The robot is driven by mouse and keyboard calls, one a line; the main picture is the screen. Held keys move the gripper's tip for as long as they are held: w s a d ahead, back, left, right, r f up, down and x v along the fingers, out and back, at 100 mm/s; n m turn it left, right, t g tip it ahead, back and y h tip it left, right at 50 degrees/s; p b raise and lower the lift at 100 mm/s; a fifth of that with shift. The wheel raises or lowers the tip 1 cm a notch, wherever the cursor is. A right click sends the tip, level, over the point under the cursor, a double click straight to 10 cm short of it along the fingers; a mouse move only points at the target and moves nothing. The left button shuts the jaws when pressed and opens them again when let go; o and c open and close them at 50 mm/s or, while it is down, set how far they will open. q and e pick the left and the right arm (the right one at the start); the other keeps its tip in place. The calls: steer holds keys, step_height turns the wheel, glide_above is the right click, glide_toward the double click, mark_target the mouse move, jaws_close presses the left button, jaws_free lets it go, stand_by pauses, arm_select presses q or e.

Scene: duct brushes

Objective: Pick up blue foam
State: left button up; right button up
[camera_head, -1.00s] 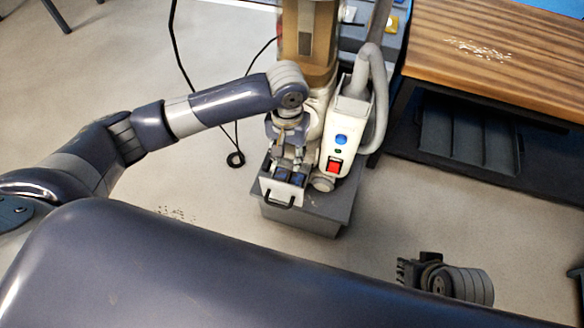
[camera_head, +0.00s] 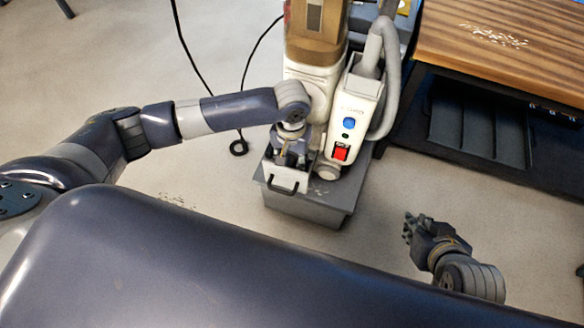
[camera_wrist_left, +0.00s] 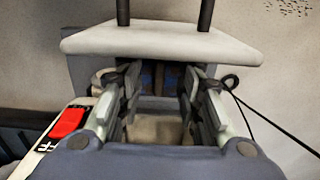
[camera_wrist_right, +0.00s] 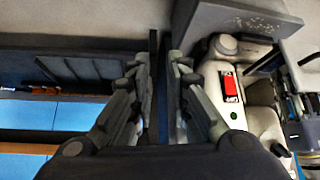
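Dark blue pieces, which look like the blue foam (camera_wrist_left: 146,80), show deep between my left fingers in the left wrist view, inside a small open drawer with a white front (camera_head: 290,179). The drawer front also shows in the left wrist view (camera_wrist_left: 160,43). In the head view the foam is hidden by my left gripper (camera_head: 287,160), which points down into the drawer. Its fingers (camera_wrist_left: 160,90) are apart; I cannot tell whether they touch the foam. My right gripper (camera_head: 410,228) hangs over the floor to the right, its fingers (camera_wrist_right: 160,75) apart with nothing between them.
The drawer belongs to a white and grey machine with a red switch (camera_head: 341,153), a blue button (camera_head: 348,122) and a grey hose (camera_head: 388,80). A wooden-topped table (camera_head: 500,50) stands at the right. A black cable (camera_head: 240,110) runs behind my left arm. Floor between is clear.

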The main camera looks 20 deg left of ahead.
arm_select(q)
steer(key=shift+f, duration=0.25)
steer(key=shift+c, duration=0.5)
jaws_close()
steer(key=shift+r, duration=0.15)
